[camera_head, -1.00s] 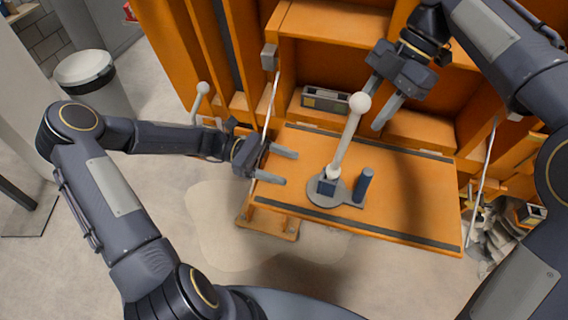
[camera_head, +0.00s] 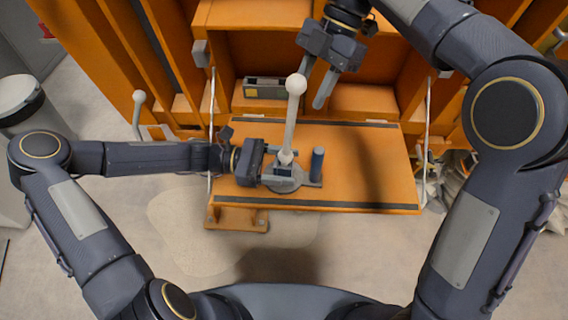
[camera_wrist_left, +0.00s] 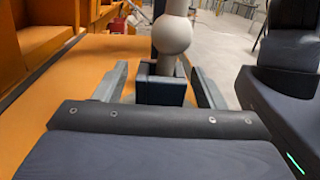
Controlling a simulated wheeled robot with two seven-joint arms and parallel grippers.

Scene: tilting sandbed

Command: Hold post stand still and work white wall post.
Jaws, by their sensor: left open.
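The post stand has a round grey base (camera_head: 292,184) on the orange fold-down board, with a dark block, a blue-grey peg (camera_head: 317,163) and a tilted grey post (camera_head: 291,122) topped by a white ball (camera_head: 296,84). My left gripper (camera_head: 285,166) is at the stand's base. In the left wrist view its open fingers (camera_wrist_left: 160,88) lie on either side of the dark block (camera_wrist_left: 161,91), below a white ball joint (camera_wrist_left: 171,36). My right gripper (camera_head: 317,85) is open and empty, just right of the post's top ball.
The orange board (camera_head: 375,165) hangs from the cabinet between two thin stays, with free room on its right. A grey-green box (camera_head: 264,88) sits on the shelf behind. A bin (camera_head: 18,105) stands far left. Rubble lies right of the board.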

